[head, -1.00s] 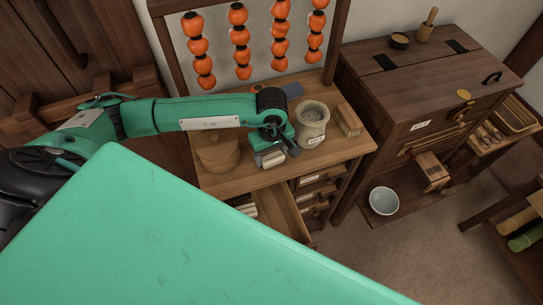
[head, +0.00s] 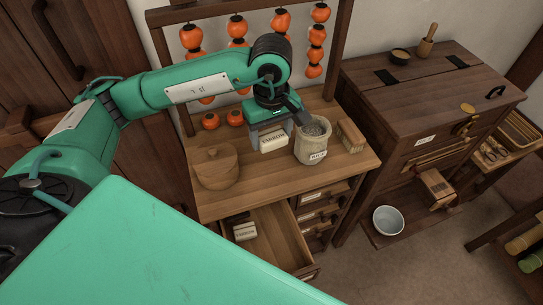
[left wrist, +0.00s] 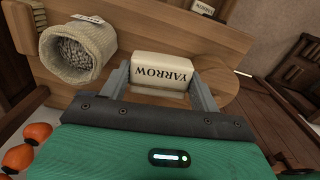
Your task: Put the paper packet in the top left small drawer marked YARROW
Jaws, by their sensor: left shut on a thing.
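The cream paper packet (head: 273,141), labelled YARROW, is held between the fingers of my left gripper (head: 273,133). It also shows in the left wrist view (left wrist: 162,74), its label facing the camera, one finger at each side. It appears to be above the counter top (head: 262,175). A small drawer (head: 285,240) at the upper left of the chest stands pulled out below, with light packets (head: 243,230) inside at its left; my green body part hides some of its front. My right gripper is not in view.
Hanging orange fruit (head: 281,22) is behind. Other small drawers (head: 317,211) sit right of the open one.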

